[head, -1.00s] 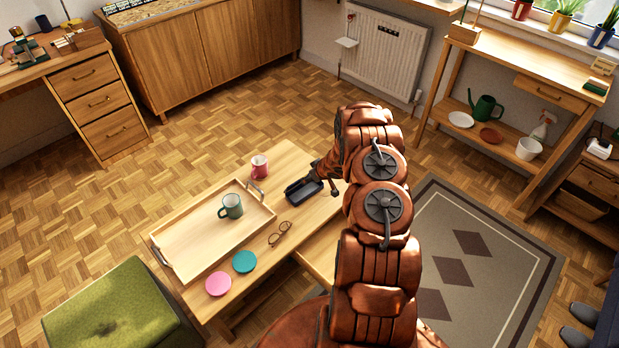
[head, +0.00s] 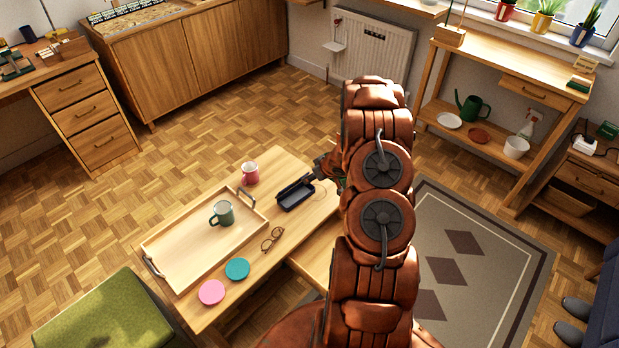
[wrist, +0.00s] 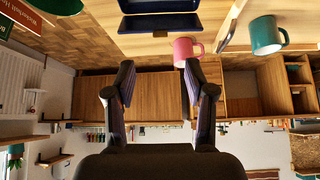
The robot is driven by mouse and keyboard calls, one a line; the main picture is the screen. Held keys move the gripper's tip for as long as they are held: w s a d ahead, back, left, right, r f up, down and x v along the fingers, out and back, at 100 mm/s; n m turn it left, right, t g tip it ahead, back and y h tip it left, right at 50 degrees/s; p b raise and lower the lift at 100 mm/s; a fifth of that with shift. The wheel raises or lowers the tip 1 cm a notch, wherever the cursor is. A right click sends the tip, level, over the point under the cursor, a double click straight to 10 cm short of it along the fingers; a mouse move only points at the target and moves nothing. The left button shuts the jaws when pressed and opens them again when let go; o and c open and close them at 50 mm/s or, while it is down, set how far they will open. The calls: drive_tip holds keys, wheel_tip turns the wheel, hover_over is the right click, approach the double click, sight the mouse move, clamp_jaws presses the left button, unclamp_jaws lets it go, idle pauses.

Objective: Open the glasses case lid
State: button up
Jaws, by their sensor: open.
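The dark blue glasses case (head: 296,195) lies on the low wooden table at its far right part. The lid's exact angle is hard to tell. My gripper (head: 318,173) is beside the case at its right end in the head view, partly hidden by my arm. In the wrist view my gripper (wrist: 157,76) has its fingers wide apart with nothing between them.
A pink mug (head: 250,173) stands left of the case. A wooden tray (head: 178,237) holds a green mug (head: 223,213). Glasses (head: 272,239), a teal coaster (head: 237,269) and a pink coaster (head: 211,292) lie on the table (head: 300,225). A green stool (head: 105,315) stands at the front left.

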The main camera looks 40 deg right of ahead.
drive_tip(key=shift+s+r, duration=0.15)
drive_tip(key=shift+r, duration=0.1)
